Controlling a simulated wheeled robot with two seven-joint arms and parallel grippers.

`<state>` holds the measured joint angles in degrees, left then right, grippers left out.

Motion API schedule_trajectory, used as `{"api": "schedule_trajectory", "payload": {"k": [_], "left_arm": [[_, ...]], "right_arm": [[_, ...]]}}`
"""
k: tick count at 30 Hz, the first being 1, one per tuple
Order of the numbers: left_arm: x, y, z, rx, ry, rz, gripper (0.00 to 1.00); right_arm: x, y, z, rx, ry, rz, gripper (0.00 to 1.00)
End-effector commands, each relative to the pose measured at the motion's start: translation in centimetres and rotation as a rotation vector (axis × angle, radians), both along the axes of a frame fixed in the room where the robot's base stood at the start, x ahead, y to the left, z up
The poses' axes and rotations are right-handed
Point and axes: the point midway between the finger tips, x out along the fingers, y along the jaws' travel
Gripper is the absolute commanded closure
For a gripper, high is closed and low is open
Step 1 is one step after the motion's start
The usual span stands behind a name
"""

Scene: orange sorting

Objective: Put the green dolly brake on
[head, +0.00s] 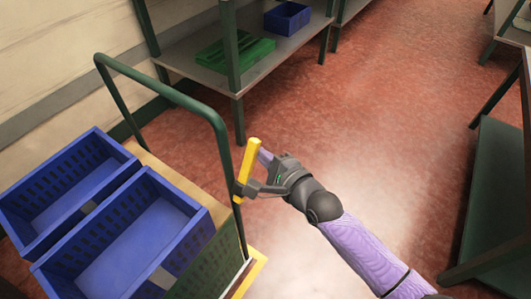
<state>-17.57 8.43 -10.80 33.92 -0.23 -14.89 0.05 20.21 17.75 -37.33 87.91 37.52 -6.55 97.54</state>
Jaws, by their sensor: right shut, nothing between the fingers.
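The dolly's green handle frame (160,88) stands at the left, over a flat bed with a yellow edge (250,276). A yellow brake lever (249,160) stands nearly upright at the frame's right post, leaning slightly right at its top. My right gripper (250,187) is shut and empty at the lower part of the lever. It looks to be touching or very close to the lever; I cannot tell which. The lever's lower end is partly hidden by the gripper. My left gripper is not in view.
Two empty blue crates (190,207) stand on the dolly bed (148,160). Behind is a grey shelf (190,62) with a green crate (234,54) and a blue crate (288,17). A green rack (497,195) stands at the right. The red floor between is clear.

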Motion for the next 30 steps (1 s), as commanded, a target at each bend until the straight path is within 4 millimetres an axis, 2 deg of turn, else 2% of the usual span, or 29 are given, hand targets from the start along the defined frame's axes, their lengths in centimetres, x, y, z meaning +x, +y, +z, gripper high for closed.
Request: {"api": "schedule_trajectory", "payload": {"k": [8, 16, 30], "left_arm": [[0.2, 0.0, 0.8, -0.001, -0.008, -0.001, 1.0], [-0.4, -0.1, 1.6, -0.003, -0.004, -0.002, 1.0], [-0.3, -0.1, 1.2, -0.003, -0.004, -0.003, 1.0]], "right_arm": [[-0.7, 0.6, 0.8, -0.064, -0.093, 0.002, 1.0], [-2.3, 1.7, 1.6, -0.202, -0.283, 0.002, 1.0], [-5.1, 3.8, 1.6, -0.446, -0.615, 0.002, 1.0]]}}
